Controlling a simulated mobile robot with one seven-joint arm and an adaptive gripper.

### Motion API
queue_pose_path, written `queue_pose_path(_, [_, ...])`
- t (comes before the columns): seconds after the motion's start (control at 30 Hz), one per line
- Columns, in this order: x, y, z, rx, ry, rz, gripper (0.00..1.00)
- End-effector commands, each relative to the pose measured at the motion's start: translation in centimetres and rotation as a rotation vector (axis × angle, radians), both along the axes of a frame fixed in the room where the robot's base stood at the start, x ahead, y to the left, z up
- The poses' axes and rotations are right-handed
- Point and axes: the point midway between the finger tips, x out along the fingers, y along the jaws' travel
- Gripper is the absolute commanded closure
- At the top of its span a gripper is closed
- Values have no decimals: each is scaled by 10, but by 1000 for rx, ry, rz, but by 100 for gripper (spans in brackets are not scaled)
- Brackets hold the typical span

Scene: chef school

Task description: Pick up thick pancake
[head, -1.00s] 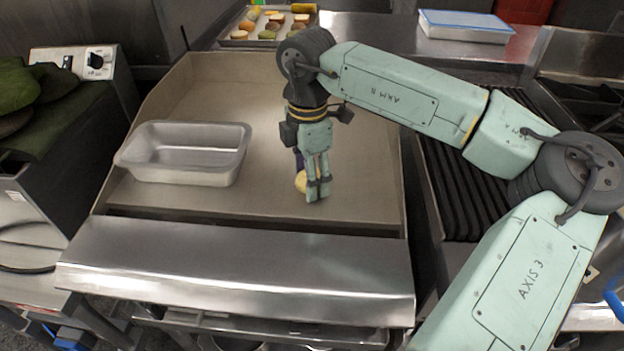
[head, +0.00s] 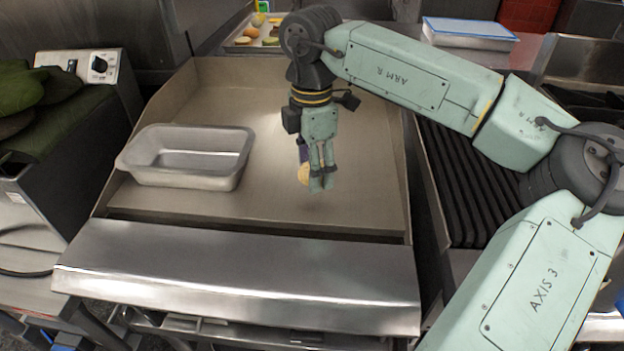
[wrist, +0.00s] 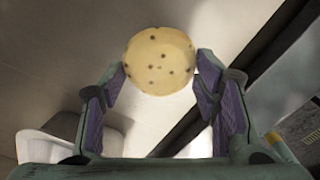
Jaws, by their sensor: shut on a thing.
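The thick pancake (wrist: 160,62) is round and pale yellow with small dark specks. In the wrist view it sits between the tips of my gripper (wrist: 160,84), touching both purple-padded fingers. In the head view the pancake (head: 304,174) shows as a yellow edge, partly hidden behind the fingers. My gripper (head: 318,182) points down and is shut on the pancake, holding it above the griddle surface (head: 250,205).
A metal pan (head: 188,158) stands on the griddle to the left of my gripper. A food tray (head: 262,44) lies at the back, and a blue-lidded container (head: 470,32) at the back right. A dark ribbed grill (head: 462,190) is to the right.

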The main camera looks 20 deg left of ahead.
Motion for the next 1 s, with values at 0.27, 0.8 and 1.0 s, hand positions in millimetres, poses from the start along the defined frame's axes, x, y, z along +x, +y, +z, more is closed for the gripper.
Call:
queue_pose_path(0.27, [-50,-36,3,-3,-4,-2,74])
queue_pose_path(0.8, [-130,-89,16,-1,-1,1,74])
queue_pose_path(1.0, [-133,-91,17,0,0,1,74])
